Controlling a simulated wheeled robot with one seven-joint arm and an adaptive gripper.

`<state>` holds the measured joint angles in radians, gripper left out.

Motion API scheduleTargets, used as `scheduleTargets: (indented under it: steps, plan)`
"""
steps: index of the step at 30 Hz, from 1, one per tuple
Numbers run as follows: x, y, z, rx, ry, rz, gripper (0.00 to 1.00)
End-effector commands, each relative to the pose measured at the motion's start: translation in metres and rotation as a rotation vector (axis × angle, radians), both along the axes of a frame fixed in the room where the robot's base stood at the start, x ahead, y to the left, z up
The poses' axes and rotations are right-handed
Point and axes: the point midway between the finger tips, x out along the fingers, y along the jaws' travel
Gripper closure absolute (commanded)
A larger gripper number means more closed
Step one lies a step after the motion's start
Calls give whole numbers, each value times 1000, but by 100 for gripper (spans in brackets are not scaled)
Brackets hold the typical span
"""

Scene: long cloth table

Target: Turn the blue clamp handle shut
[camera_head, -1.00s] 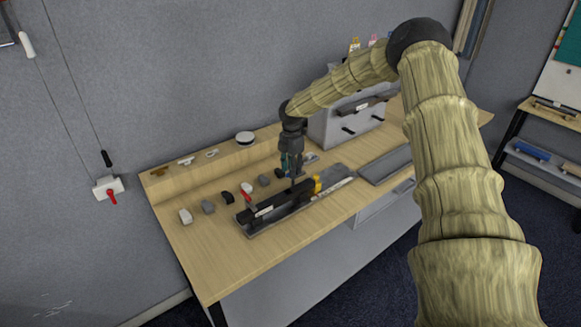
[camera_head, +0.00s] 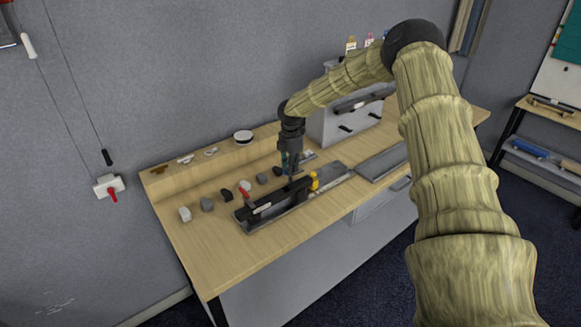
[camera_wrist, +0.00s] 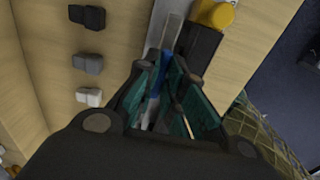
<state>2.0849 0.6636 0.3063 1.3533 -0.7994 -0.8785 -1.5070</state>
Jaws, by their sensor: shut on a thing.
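A long dark fixture (camera_head: 268,212) lies along the front of the wooden table, with a yellow part (camera_head: 314,182) towards its right end. My gripper (camera_head: 290,172) points down at this fixture, just left of the yellow part. In the wrist view, the blue clamp handle (camera_wrist: 155,84) shows as a narrow blue strip between the teal finger pads of my gripper (camera_wrist: 165,88), which is shut on it. The yellow part (camera_wrist: 213,14) is at the top there. My fingers hide much of the handle, and its angle is hard to tell.
Several small grey, white and black blocks (camera_head: 207,204) stand in a row behind the fixture. A red-tipped piece (camera_head: 245,191) rises near its left end. A grey drawer cabinet (camera_head: 330,124) and a flat grey tray (camera_head: 382,162) are to the right. The table's front left (camera_head: 210,265) is clear.

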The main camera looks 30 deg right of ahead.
Motion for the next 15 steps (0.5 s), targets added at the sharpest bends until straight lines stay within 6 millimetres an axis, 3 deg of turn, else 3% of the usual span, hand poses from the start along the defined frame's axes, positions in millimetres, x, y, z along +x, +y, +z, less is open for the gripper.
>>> scheduleTargets:
  steps: [8, 15]
  plan:
    - [1, 1, -1, -1, 0, -111, 100]
    - [1, 2, -2, 0, -1, -312, 100]
